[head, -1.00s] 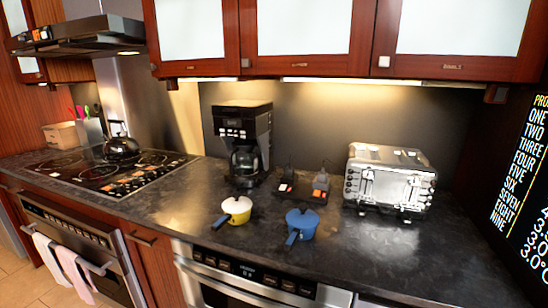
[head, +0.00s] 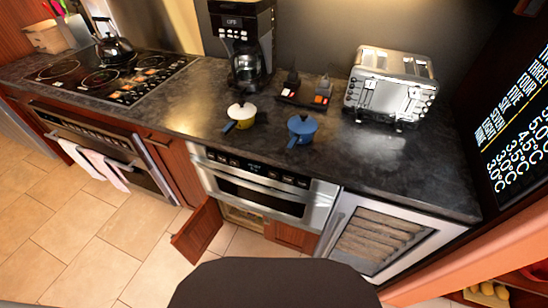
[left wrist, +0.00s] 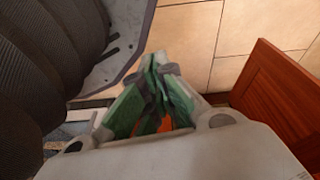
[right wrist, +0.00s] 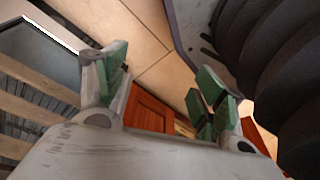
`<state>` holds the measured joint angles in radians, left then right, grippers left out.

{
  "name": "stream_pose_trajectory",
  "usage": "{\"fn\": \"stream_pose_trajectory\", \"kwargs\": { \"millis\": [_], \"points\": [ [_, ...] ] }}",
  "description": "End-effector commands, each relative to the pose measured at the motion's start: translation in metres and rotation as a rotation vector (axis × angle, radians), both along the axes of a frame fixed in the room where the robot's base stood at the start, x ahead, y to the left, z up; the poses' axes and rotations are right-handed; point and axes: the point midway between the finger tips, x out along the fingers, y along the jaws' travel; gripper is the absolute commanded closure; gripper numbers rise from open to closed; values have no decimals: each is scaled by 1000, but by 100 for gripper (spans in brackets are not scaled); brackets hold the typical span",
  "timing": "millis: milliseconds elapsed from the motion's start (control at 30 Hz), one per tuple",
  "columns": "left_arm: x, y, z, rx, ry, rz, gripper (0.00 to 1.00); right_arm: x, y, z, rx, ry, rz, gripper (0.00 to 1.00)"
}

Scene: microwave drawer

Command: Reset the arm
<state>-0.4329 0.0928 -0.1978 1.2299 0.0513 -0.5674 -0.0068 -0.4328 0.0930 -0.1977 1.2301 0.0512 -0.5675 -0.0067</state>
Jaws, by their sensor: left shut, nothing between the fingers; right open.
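Neither gripper shows in the head view. In the left wrist view my left gripper (left wrist: 155,62) has its green-padded fingertips together with nothing between them. It hangs above the tiled floor, to the left of an open wooden cabinet door (left wrist: 280,85). In the right wrist view my right gripper (right wrist: 157,70) has its fingers spread apart and is empty. Behind it are floor tiles and a wooden cabinet front (right wrist: 150,112). Both grippers appear clear of any object.
The microwave drawer (head: 265,190) is shut under the dark counter (head: 190,115). Below it one cabinet door (head: 198,230) stands open. A yellow pot (head: 242,115), blue pot (head: 301,129), coffee maker (head: 245,40) and toaster (head: 392,85) stand on the counter. A wine cooler (head: 370,235) is at right.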

Motion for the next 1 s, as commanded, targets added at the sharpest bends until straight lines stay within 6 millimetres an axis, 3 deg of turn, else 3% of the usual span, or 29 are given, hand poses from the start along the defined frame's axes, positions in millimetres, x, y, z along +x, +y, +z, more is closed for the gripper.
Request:
{"fn": "stream_pose_trajectory", "kwargs": {
  "millis": [1000],
  "points": [
    [-97, 38, 29, 56, 81, -17, 100, -97, -37, 29, -56, 82, 16, 30]
  ]
}}
